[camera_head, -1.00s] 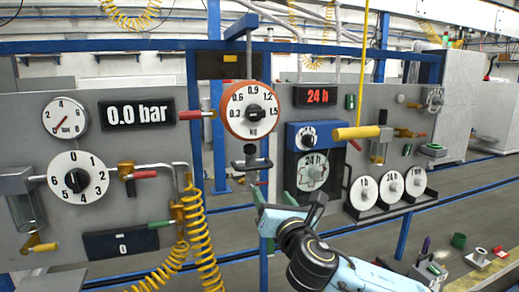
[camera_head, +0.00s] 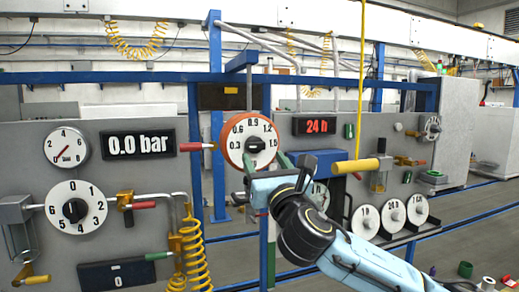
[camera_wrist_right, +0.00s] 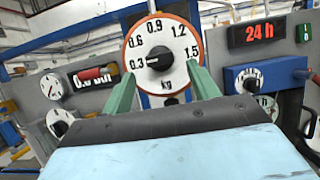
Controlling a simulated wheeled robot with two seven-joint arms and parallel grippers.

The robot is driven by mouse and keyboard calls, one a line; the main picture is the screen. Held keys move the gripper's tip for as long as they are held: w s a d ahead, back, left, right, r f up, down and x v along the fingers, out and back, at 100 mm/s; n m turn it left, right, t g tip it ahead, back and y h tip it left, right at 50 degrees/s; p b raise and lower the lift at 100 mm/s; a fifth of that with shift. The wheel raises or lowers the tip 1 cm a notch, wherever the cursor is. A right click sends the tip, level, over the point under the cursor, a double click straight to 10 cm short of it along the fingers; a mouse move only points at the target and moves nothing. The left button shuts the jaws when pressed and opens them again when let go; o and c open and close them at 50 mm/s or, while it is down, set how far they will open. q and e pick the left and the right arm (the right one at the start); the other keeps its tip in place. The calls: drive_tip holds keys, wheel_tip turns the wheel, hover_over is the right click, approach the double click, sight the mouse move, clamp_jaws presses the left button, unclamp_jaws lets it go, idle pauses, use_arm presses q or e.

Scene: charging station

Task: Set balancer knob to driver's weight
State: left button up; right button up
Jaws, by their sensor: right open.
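The balancer dial (camera_head: 236,127) is a round white face with an orange rim, marked 0.3 to 1.5 kg. Its black knob (camera_head: 256,144) sits at the centre. In the right wrist view the knob (camera_wrist_right: 159,58) has a pale mark pointing left, towards 0.3. My right gripper (camera_head: 265,162) is open, with its green fingers in front of the dial's lower part. In the wrist view the gripper (camera_wrist_right: 163,82) has one finger to each side, below the knob, with nothing between them. Contact with the dial cannot be told. No weight label for a driver is readable. My left gripper is not in view.
A red handle (camera_head: 197,147) is left of the dial. A yellow handle (camera_head: 356,166) and a blue box with a knob, seen in the wrist view (camera_wrist_right: 238,73), are to the right. White discs (camera_head: 393,216), a 0.0 bar display (camera_head: 138,144) and yellow hose (camera_head: 196,255) are nearby.

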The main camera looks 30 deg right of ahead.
sight(257, 148)
drive_tip(key=shift+p+x, duration=0.35)
drive_tip(key=shift+x, duration=1.75)
drive_tip(key=c, duration=1)
